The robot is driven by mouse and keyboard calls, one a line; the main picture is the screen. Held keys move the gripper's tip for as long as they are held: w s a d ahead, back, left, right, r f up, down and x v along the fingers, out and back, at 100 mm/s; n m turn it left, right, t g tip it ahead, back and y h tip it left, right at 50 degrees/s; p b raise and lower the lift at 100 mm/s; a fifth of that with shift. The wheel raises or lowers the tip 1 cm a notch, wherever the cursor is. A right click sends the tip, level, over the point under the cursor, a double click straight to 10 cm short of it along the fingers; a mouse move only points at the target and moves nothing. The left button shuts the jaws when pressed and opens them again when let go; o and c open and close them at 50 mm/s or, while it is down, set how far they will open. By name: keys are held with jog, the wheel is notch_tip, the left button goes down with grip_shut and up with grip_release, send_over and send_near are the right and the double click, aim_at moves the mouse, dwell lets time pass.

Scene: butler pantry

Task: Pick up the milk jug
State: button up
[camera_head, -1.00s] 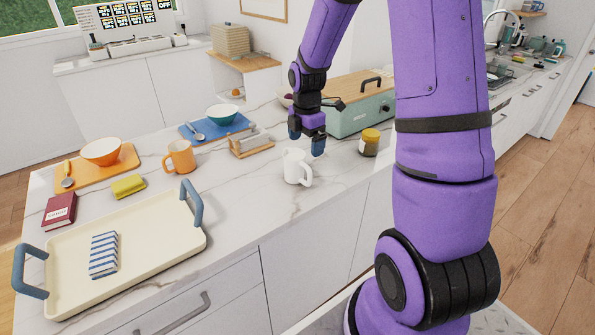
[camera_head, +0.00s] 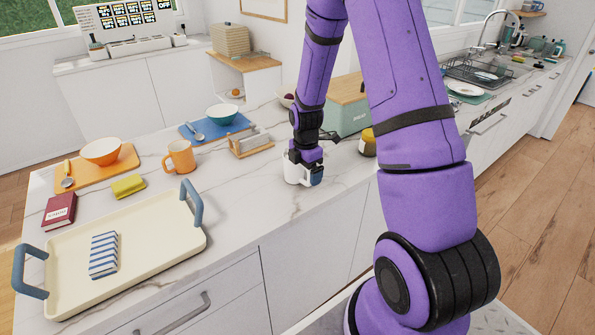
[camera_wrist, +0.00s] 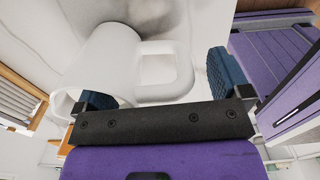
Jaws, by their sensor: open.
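The white milk jug (camera_head: 291,173) stands upright on the marble counter. My gripper (camera_head: 305,170) is right over it, pointing down, with one blue fingertip at the jug's right side. In the wrist view the jug (camera_wrist: 104,62) fills the left, with its handle (camera_wrist: 183,70) pointing right. The open gripper (camera_wrist: 160,83) has the handle between its fingers. The left finger is at the jug's rim and partly hidden by the jug; I cannot tell whether it is inside the mouth. The right finger is clear of the handle.
A jar with a yellow lid (camera_head: 368,142) stands right of the jug, partly behind my arm. An orange mug (camera_head: 180,157), a napkin-holder-like wooden item (camera_head: 250,146) and a cream tray (camera_head: 150,246) are left. Counter directly left of the jug is clear.

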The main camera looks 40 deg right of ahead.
jog(key=shift+f, duration=0.2)
jog(key=c, duration=1.3)
jog(key=shift+c, duration=0.2)
jog(key=shift+r, duration=0.15)
jog(key=shift+r, duration=0.35)
jog(key=r, duration=0.2)
jog(key=shift+s+a+r, duration=0.35)
jog(key=shift+r, duration=0.05)
jog(key=s+a, duration=0.3)
jog(key=s+a+r, duration=0.1)
jog(key=s+a, duration=0.6)
jog(key=a, duration=0.1)
jog(key=shift+s+r, duration=0.15)
jog(key=shift+s, duration=0.05)
